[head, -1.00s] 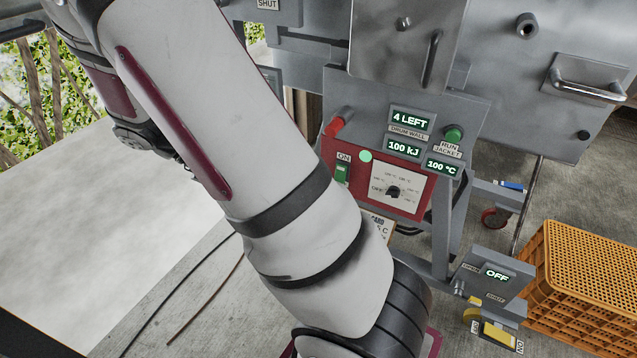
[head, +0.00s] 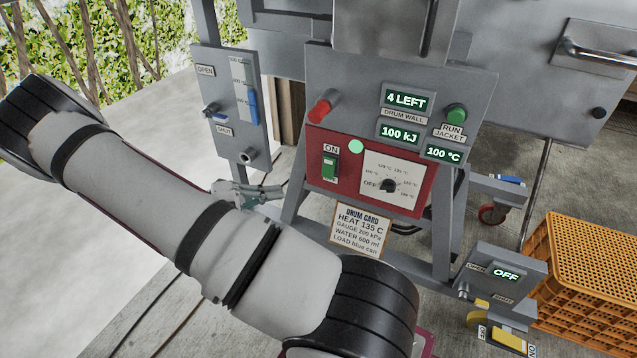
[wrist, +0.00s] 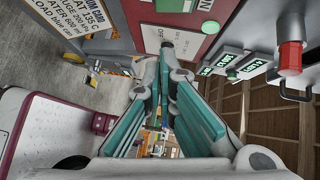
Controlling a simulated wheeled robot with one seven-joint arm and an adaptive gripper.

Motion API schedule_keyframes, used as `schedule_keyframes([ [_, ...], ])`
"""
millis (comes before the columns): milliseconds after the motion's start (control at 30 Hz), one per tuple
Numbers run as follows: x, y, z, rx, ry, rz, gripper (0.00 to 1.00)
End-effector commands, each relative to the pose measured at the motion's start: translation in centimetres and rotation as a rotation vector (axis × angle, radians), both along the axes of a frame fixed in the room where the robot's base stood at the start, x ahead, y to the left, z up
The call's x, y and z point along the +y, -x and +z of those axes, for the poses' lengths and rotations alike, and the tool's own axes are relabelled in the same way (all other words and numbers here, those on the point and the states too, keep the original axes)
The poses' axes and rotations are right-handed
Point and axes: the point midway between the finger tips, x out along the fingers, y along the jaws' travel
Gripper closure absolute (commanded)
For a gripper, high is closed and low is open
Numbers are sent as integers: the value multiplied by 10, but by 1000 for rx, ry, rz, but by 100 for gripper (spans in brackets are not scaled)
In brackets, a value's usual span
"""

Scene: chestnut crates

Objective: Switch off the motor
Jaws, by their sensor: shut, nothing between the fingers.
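No label reading "motor" is legible. On the grey machine front (head: 455,85) are a red push knob (head: 320,110) at left and a green RUN button (head: 456,113) at right. The red panel (head: 432,210) below holds a green rocker (head: 330,167) under an ON label and a dial (head: 388,185) near its OFF mark. At lower right a box (head: 515,290) displays OFF, above a yellow part (head: 503,336) with OFF and ON labels. My gripper (head: 272,192) is shut and empty, left of the red panel. The wrist view shows its teal fingers (wrist: 163,70).
A drum card (head: 358,228) hangs under the red panel. A lever panel (head: 228,110) marked OPEN and SHUT stands at left, close to my gripper. An orange crate (head: 585,275) stands at right. Machine legs frame the space below.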

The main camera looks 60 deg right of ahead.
Motion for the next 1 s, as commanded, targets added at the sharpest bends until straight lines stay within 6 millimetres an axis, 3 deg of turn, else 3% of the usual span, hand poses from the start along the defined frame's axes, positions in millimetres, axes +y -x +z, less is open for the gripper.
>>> schedule_keyframes([
  [367,-6,6,-1,-1,1,-2,100],
  [867,-74,65,-14,-2,2,-4,100],
  [1000,-95,64,-18,-4,3,-3,100],
])
